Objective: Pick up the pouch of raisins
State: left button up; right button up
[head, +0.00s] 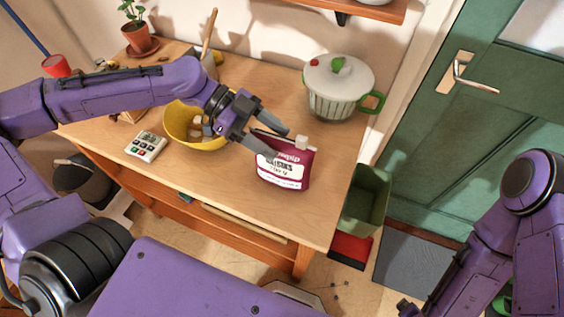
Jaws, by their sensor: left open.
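The pouch of raisins (284,172) is dark red with a white label and stands near the front right part of the wooden table. A small pale piece shows at its top right corner. My left gripper (280,143) is open, with its two dark fingers apart at the upper left edge of the pouch. One finger overlaps the pouch's top in the picture; I cannot tell whether it touches. My right arm is at the right edge of the head view, and its gripper is not visible.
A yellow bowl (182,128) sits left of the pouch, partly behind my left gripper. A calculator (146,146) lies at the front left. A white pot with green handles (338,88) stands behind the pouch. The table (226,174) is bare in front. A green bin (368,198) stands beside it.

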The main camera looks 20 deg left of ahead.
pick_arm(q)
jog(key=shift+d+f, duration=0.2)
jog(key=shift+d, duration=0.15)
grip_shut()
jog(key=shift+r, duration=0.1)
